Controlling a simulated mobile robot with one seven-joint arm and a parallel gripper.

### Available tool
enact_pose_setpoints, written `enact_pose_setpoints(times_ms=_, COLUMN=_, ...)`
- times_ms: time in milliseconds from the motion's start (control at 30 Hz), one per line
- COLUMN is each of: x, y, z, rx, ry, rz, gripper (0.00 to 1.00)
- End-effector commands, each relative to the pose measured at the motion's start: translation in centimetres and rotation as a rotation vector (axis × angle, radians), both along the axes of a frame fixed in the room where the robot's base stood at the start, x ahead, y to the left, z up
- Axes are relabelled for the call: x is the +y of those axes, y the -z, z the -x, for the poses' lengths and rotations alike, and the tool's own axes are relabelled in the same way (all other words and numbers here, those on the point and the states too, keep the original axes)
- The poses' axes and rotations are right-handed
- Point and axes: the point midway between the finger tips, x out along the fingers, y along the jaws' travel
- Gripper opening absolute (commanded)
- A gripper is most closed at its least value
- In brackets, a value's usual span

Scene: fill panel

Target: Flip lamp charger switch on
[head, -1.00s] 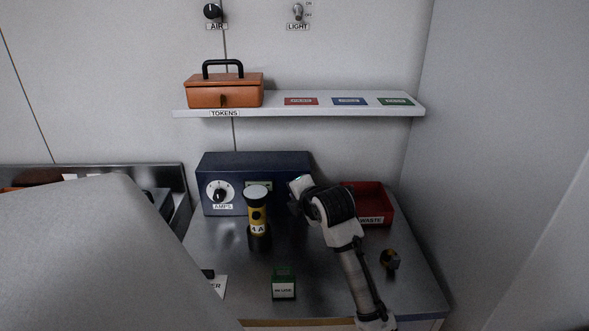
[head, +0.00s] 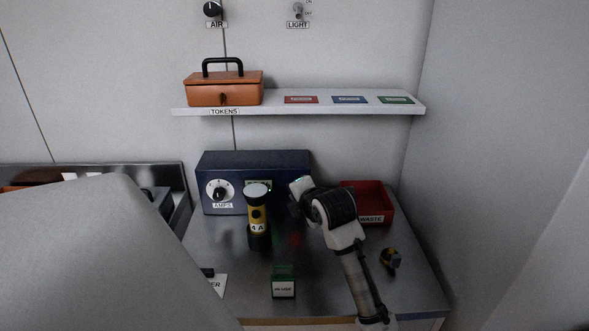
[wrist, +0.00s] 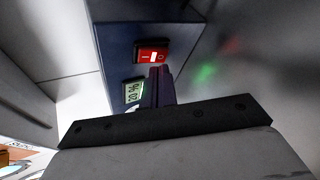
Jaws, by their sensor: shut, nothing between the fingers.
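The lamp charger (head: 285,164) is a dark blue box at the back of the metal bench, with a round AMPS dial (head: 220,191). In the wrist view its face carries a red rocker switch (wrist: 152,51), glowing with white marks, and a lit green display (wrist: 133,92). A yellow and black lamp (head: 257,218) stands upright in front, tagged "4 A". My gripper (wrist: 159,72) is shut and empty, its tips right at the switch's edge; I cannot tell whether they touch. In the head view my arm hides the switch and the fingers.
A red WASTE bin (head: 372,197) stands close right of my wrist. A green-and-white labelled block (head: 283,284) and a small yellow-black object (head: 390,258) lie on the bench. The shelf (head: 300,108) above holds an orange toolbox (head: 224,92) and coloured cards.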

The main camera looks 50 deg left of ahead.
Motion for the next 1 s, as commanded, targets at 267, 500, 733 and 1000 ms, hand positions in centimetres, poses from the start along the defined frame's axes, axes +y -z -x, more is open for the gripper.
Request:
enact_pose_setpoints(times_ms=267, x=-0.2, y=0.1, z=0.1, rx=0.000, ry=0.000, rz=0.001, gripper=0.00)
enact_pose_setpoints(times_ms=500, x=-1.0, y=0.4, z=0.8, rx=-0.001, ry=0.001, rz=-0.001, gripper=0.00)
enact_pose_setpoints(times_ms=733, x=-2.8, y=1.0, z=2.2, rx=-0.001, ry=0.001, rz=0.000, gripper=0.00)
enact_pose_setpoints(times_ms=1000, x=-4.1, y=1.2, z=3.2, rx=0.000, ry=0.000, rz=0.001, gripper=0.00)
